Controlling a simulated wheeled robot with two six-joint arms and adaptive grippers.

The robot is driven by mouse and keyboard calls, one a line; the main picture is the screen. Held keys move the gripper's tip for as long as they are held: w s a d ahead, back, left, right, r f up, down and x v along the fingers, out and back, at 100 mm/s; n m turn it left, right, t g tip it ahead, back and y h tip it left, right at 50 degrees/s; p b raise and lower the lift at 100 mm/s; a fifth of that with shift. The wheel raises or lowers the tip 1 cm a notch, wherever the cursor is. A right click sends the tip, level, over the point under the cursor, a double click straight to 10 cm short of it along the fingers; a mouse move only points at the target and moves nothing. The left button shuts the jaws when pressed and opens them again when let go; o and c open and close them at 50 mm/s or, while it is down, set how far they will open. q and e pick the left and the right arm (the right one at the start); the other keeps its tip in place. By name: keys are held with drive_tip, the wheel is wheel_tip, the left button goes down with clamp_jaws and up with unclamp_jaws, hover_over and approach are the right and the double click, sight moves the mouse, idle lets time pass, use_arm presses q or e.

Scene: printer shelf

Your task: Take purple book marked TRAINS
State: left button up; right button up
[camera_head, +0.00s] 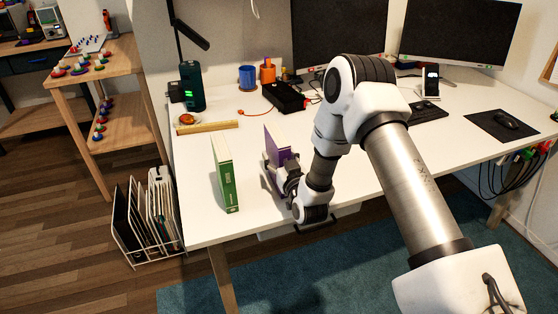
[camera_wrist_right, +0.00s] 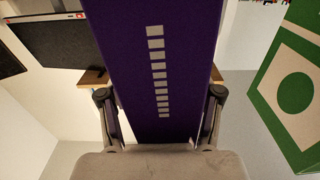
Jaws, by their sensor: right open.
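A purple book (camera_head: 280,150) stands upright on the white desk (camera_head: 330,180), near its front edge. In the right wrist view the purple book (camera_wrist_right: 165,60) fills the middle, with a column of pale blocks on its face; I cannot read a title. My right gripper (camera_head: 279,170) is at the book's lower part, hiding some of it. In the right wrist view its open fingers (camera_wrist_right: 160,94) stand on either side of the book. I cannot tell whether they touch it. My left gripper is not in view.
A green book (camera_head: 225,175) stands upright just left of the purple one. Behind lie a yellow ruler (camera_head: 207,127), a black box (camera_head: 285,97) and a blue cup (camera_head: 247,77). A wire rack (camera_head: 150,258) stands on the floor at left. The desk between the green book and ruler is clear.

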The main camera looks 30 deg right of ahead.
drive_tip(key=shift+s+r, duration=0.1)
drive_tip(key=shift+s, duration=0.1)
drive_tip(key=shift+c, duration=0.3)
drive_tip(key=shift+s+d+r, duration=0.1)
drive_tip(key=shift+s, duration=0.05)
drive_tip(key=c, duration=1.2)
clamp_jaws()
